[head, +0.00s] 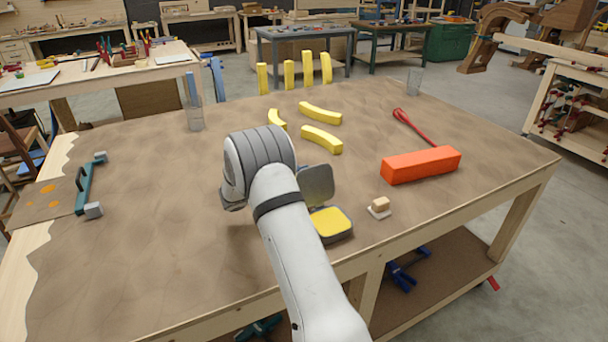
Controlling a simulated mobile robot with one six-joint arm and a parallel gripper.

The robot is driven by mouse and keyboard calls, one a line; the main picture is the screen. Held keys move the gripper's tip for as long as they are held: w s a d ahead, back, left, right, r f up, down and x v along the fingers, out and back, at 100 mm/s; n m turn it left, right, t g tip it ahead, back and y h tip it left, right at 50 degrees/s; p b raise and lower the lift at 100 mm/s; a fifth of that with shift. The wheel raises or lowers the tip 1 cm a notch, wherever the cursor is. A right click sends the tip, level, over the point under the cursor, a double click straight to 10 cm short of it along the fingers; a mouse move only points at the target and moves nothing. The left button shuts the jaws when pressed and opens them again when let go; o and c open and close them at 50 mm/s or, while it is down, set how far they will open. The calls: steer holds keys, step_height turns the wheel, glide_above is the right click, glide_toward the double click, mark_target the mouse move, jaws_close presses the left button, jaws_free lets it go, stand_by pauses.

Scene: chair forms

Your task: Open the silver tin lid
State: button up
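The silver tin (341,237) sits near the front edge of the table, just right of my forearm, with a yellow surface showing inside its rim. Its grey lid (318,184) stands up steeply at the tin's back side, so the tin is open. My arm reaches in from the bottom and covers part of the lid's left side and the tin's left edge. My gripper's fingers are hidden behind my wrist. I cannot see whether they touch the lid.
A small wooden block on a white piece (379,207) lies right of the tin. An orange box (420,165) and a red tool (412,125) lie farther right. Yellow curved pieces (321,138) lie behind. A glass (194,115) stands back left. The left-middle tabletop (150,210) is clear.

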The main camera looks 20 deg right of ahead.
steer(key=shift+d, duration=0.2)
steer(key=shift+c, duration=0.3)
jaws_close()
